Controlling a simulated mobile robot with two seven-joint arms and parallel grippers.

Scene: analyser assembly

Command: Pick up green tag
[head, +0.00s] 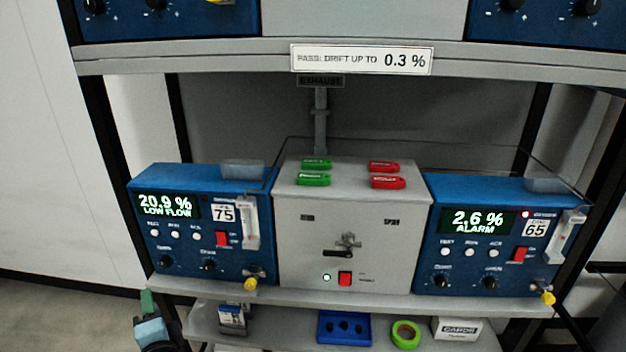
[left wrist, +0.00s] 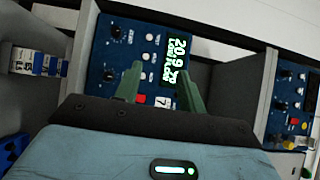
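Two green tags lie on top of the grey middle box in the head view: a rear green tag (head: 315,165) and a front green tag (head: 313,180). My left gripper (head: 148,302) is low at the left in the head view, in front of and below the left blue analyser, well away from the tags. In the left wrist view the left gripper (left wrist: 159,88) has its two green fingers apart with nothing between them. The left analyser (left wrist: 150,55) shows behind them. No green tag shows in that view. My right gripper is not in view.
Two red tags (head: 387,183) lie right of the green ones on the grey box (head: 310,255). Blue analysers (head: 185,240) (head: 480,255) flank it. A shelf with a label (head: 361,59) overhangs. The lower shelf holds a blue tray (head: 344,338) and green tape roll (head: 405,334).

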